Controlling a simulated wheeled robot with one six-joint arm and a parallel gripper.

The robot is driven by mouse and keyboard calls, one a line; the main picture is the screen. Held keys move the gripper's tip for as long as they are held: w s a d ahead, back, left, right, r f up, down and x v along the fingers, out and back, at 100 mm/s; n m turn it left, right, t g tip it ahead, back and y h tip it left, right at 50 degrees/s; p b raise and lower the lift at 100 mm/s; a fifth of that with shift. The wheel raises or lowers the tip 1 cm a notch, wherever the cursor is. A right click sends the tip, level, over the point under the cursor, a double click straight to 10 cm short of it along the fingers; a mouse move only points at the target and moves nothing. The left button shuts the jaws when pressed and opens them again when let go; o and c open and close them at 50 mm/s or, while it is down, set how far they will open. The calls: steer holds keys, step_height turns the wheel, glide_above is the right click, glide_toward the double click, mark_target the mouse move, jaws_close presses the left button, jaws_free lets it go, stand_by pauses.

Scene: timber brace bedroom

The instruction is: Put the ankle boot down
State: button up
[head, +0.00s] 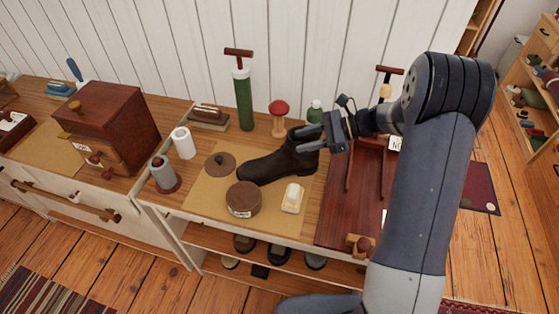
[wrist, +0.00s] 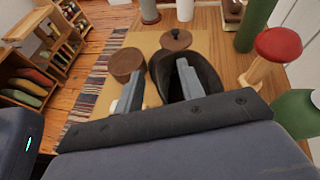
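A dark brown ankle boot (head: 278,162) stands upright on the tan mat (head: 206,205), its toe pointing left; I cannot tell whether its whole sole touches. My gripper (head: 312,140) is at the top of the boot's shaft. In the wrist view the fingers of my gripper (wrist: 158,80) are spread apart. One finger is over the opening of the boot (wrist: 212,75), the other outside its left side.
A round brown tin (head: 244,200), its lid (head: 220,164) and a cream block (head: 292,198) lie close around the boot. A red mushroom-shaped piece (head: 279,115) and a green cylinder (head: 243,97) stand behind. A dark red rack (head: 340,220) is to the right.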

steer(key=shift+a+f, duration=0.2)
steer(key=shift+a, duration=0.25)
jaws_close()
stand_by(1.1)
